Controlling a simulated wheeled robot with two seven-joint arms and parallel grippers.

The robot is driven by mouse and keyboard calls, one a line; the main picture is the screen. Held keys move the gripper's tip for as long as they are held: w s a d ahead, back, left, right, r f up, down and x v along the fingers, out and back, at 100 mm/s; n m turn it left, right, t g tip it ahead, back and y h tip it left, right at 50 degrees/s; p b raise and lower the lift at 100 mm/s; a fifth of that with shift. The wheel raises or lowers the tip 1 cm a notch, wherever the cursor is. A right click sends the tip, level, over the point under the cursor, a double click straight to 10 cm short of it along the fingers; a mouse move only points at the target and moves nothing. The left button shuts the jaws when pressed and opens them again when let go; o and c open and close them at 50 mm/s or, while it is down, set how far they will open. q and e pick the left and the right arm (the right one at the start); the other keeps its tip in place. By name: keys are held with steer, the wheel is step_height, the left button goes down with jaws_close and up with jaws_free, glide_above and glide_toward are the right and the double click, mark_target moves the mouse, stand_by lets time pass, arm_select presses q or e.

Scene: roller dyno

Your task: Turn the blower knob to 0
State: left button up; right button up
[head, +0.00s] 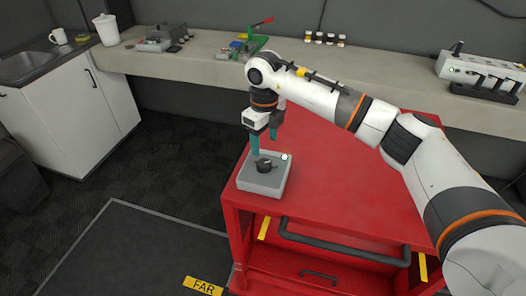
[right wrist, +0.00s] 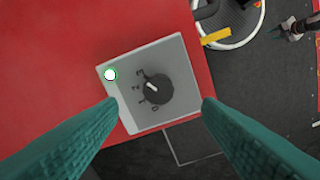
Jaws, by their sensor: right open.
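The blower control is a light grey box (head: 262,184) with a round black knob (head: 264,166), on the red cart's near left corner. In the right wrist view the knob (right wrist: 157,92) has a white pointer mark slanting to the upper left, roughly towards the 2 and 3 markings; the exact setting is hard to read. The 0 is at the knob's lower edge.
The red cart top (head: 335,165) is otherwise clear, with a dark handle (head: 340,247) along its front. A bench (head: 200,55) behind carries tools, small jars and a power strip (head: 480,70). A dark floor mat (head: 120,250) lies left of the cart.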

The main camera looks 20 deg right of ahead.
mark_target(263, 162)
step_height(263, 162, down, 4)
steer(key=shift+w+r+p, duration=0.1)
steer(key=shift+p, duration=0.45)
step_height(263, 162, down, 4)
steer(key=shift+w+f+p, duration=0.1)
steer(key=shift+w+p, duration=0.05)
steer(key=shift+p, duration=0.4)
steer(key=shift+f, duration=0.1)
steer(key=shift+c, duration=0.3)
arm_select(q)
steer(key=r, duration=0.2)
steer(key=shift+w+r, duration=0.3)
steer(key=shift+w, duration=0.1)
arm_select(e)
steer(key=c, duration=0.9)
